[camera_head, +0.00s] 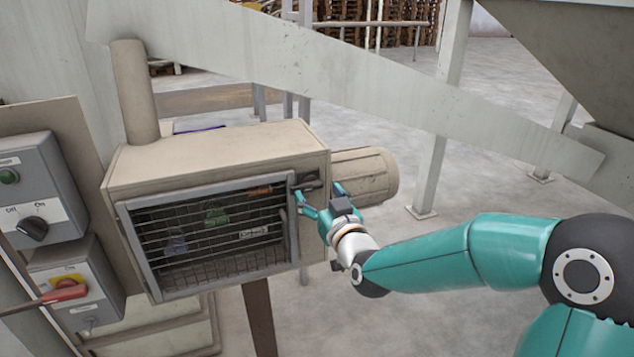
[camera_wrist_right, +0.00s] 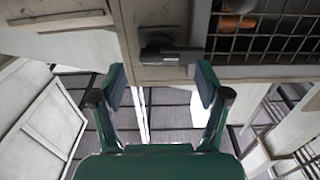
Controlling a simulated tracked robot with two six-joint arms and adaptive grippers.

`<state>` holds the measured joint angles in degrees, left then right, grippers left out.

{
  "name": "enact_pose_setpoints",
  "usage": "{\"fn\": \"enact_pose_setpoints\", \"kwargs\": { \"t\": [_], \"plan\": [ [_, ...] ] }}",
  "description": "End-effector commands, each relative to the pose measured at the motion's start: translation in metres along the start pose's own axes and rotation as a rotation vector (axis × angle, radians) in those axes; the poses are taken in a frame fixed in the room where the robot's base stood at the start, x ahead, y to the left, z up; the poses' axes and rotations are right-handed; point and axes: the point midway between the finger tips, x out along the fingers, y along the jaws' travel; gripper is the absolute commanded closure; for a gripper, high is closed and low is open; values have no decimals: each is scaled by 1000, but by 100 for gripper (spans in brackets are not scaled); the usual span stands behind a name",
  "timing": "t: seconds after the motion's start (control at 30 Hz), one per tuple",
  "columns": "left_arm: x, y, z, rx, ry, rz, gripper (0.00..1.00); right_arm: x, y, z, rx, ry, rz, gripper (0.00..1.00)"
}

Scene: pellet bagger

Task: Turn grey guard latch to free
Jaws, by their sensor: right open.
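The guard latch (camera_head: 308,181) is a small dark grey handle on a plate at the upper right of the machine's front, beside the mesh guard (camera_head: 210,240). In the right wrist view the latch (camera_wrist_right: 170,53) lies crosswise, its handle reaching right toward the guard's frame. My right gripper (camera_head: 320,197) is open at the latch, fingers toward it. In the wrist view the two fingertips (camera_wrist_right: 160,82) are spread with an empty gap, and the latch shows just beyond them. I cannot tell whether they touch it. My left gripper is not in view.
Left of the beige machine housing (camera_head: 220,160) are a grey switch box (camera_head: 38,185) with a black knob and a lower box with a red handle (camera_head: 62,293). A motor (camera_head: 362,175) sticks out right, behind my gripper. A sloping grey beam (camera_head: 350,85) crosses above.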

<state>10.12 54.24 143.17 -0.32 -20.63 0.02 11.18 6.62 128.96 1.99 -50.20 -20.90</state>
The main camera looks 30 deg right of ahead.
Motion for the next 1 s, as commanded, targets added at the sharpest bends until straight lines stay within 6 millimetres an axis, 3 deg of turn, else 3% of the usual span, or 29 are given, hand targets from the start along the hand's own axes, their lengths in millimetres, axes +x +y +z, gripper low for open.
{"fn": "enact_pose_setpoints", "kwargs": {
  "t": [0.2,0.53,0.9,1.0],
  "plan": [
    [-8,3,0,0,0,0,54,21,0,-1,0,-1,0,25],
    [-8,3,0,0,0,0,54,24,-1,0,0,0,-1,25],
    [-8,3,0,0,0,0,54,24,-1,0,0,0,-1,85],
    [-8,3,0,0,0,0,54,25,2,0,2,0,0,85]
  ]
}}
